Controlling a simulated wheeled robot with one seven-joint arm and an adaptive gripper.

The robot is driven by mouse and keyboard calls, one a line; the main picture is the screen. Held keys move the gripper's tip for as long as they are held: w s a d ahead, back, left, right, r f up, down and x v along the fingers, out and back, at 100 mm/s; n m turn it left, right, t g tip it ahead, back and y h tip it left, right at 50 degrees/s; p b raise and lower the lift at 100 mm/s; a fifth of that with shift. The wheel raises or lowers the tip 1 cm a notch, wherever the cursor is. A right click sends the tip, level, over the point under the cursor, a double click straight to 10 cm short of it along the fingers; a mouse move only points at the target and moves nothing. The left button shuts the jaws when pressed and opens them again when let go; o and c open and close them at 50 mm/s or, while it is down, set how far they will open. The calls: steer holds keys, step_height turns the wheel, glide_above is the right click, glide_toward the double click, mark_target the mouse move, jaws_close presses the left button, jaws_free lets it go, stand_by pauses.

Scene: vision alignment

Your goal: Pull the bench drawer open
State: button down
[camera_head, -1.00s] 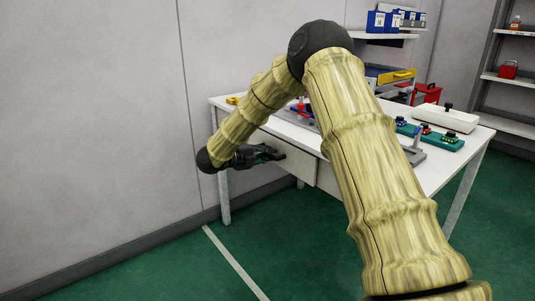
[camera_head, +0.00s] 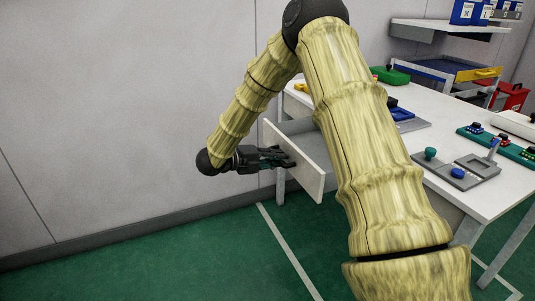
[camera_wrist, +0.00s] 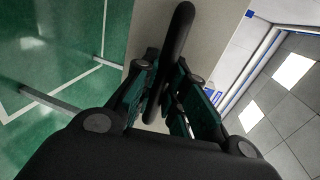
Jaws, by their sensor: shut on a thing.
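The bench drawer (camera_head: 309,173) is pulled partly out from under the white bench top (camera_head: 432,112); its pale front panel stands clear of the bench and its grey inside shows behind it. My gripper (camera_head: 284,158) is at the outer face of the drawer front. In the wrist view its fingers (camera_wrist: 172,95) are closed around a dark bar handle (camera_wrist: 180,40) on the pale drawer front (camera_wrist: 222,42). The right part of the drawer is hidden behind my arm in the head view.
Grey fixtures (camera_head: 476,168) and a green board with small parts (camera_head: 500,145) lie on the bench top. Shelves with blue bins (camera_head: 470,12) stand behind. The green floor (camera_head: 215,255) before the drawer is clear; the wall is close at left.

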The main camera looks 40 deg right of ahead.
steer(key=shift+a, duration=0.2)
steer(key=c, duration=1.5)
jaws_free()
steer(key=shift+o, duration=0.2)
steer(key=shift+w, duration=0.1)
steer(key=shift+a, duration=0.1)
steer(key=v, duration=1.2)
steer(key=shift+f, duration=0.1)
